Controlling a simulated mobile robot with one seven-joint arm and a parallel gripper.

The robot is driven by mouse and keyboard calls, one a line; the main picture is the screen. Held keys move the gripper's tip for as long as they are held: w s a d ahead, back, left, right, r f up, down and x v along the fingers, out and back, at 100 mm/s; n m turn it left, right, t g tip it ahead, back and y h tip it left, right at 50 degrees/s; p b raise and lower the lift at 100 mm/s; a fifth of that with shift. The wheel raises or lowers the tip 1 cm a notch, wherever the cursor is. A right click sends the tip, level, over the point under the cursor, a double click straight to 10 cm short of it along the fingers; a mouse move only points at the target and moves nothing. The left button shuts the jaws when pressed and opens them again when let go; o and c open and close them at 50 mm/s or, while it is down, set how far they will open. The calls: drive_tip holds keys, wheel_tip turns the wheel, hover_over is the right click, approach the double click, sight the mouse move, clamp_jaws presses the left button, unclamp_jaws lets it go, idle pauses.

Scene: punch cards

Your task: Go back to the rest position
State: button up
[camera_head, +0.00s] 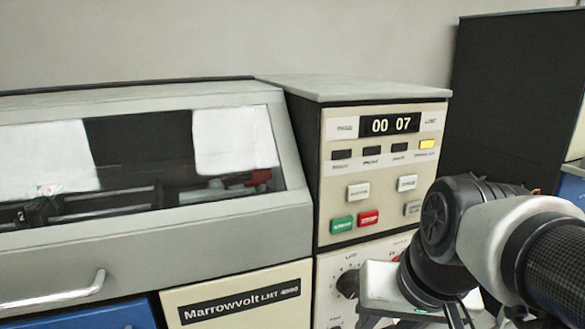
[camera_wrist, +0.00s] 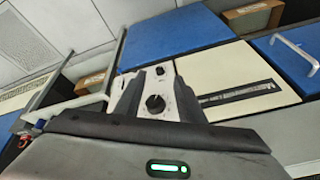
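My gripper (camera_wrist: 158,78) shows in the wrist view with its two dark fingers apart, and I see nothing held between them. A white panel with a black dial (camera_wrist: 155,103) shows in the gap between the fingers. In the head view my arm comes in from the lower right, in front of the control panel (camera_head: 335,150) of the punch-card machine. The wrist hides part of the panel's lower right. The fingertips are not clear in the head view.
The machine's glass-fronted housing (camera_head: 255,215) stands on the left, with a metal handle (camera_head: 60,296) below it. The display (camera_head: 390,124) reads 00 07, and a yellow lamp (camera_head: 427,144) is lit. Green (camera_head: 342,225) and red (camera_head: 368,219) buttons sit lower. A dark cabinet (camera_head: 510,95) stands behind right.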

wheel_tip(320, 180, up, 24)
drive_tip(key=s+n+t+p, duration=0.1)
drive_tip(key=s+p, duration=0.1)
drive_tip(key=p, duration=2.1)
drive_tip(key=shift+d+h, duration=0.3)
drive_tip(key=shift+h, duration=0.1)
drive_tip(key=shift+s+f, duration=0.1)
